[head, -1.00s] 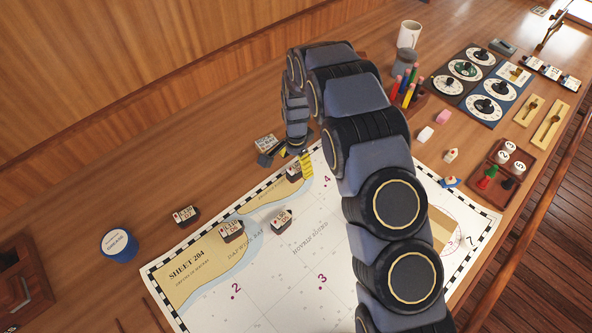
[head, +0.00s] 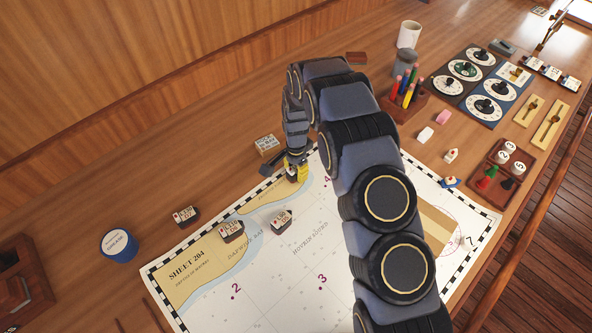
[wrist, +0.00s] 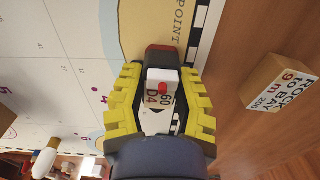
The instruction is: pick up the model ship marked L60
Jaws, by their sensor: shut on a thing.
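My gripper (head: 297,172) is low over the far edge of the chart, in the head view. In the wrist view its yellow toothed fingers (wrist: 160,104) are shut on the sides of a model ship (wrist: 161,77). This ship has a dark hull with some red, a white top and a red knob. Its label shows "60" and "D4"; the letter before 60 is not clear. The ship appears to be on the chart's tan land area. In the head view, my fingers mostly hide it.
A lettered wooden block (head: 267,145) is close behind my gripper. A pencil holder (head: 404,101) stands right of my arm. The chart's middle (head: 290,265) is mostly clear.

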